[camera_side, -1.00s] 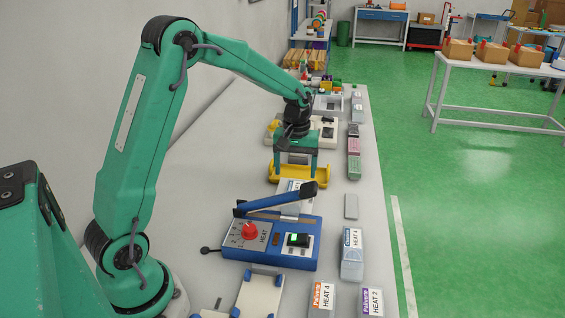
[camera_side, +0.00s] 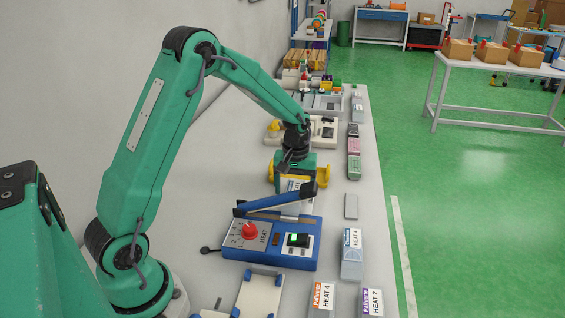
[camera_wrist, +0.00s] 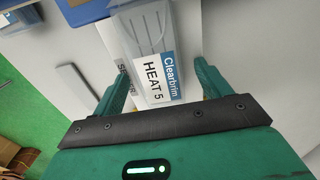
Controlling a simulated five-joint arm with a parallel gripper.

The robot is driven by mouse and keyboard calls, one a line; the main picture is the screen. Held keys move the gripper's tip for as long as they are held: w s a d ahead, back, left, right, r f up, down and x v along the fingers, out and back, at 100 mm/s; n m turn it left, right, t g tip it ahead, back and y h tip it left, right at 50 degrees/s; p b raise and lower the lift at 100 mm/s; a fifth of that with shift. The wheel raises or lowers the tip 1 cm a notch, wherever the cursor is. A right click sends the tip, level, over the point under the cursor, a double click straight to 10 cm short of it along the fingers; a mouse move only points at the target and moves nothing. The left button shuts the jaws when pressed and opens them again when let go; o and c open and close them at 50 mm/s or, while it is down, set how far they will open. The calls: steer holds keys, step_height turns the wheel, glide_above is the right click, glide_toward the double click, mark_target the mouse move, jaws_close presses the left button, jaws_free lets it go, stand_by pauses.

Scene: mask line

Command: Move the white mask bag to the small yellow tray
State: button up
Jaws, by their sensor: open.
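The white mask bag (camera_wrist: 150,50), pale and boxy with a label reading Clearbrim HEAT 5, lies between my fingers in the wrist view. In the side view its labelled end (camera_side: 293,184) shows below my gripper, just behind the blue heat sealer. My gripper (camera_wrist: 161,68) is open, one green finger on each side of the bag; I cannot tell whether either touches it. In the side view my gripper (camera_side: 292,191) is low, in front of the small yellow tray (camera_side: 324,173) and hiding most of it.
The blue heat sealer (camera_side: 270,243) with its raised lever stands close in front of my gripper. Other labelled bags (camera_side: 352,255) lie along the right side of the bench. A flat grey piece (camera_side: 351,206) lies right of the sealer. A cream machine (camera_side: 325,130) stands behind the tray.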

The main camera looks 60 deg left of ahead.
steer(key=c, duration=1)
steer(key=shift+c, duration=0.2)
steer(key=shift+w+a, duration=0.1)
steer(key=shift+w, duration=0.05)
steer(key=shift+w+a, duration=1.45)
steer(key=shift+a, duration=0.05)
steer(key=o, duration=1)
steer(key=shift+o, duration=0.2)
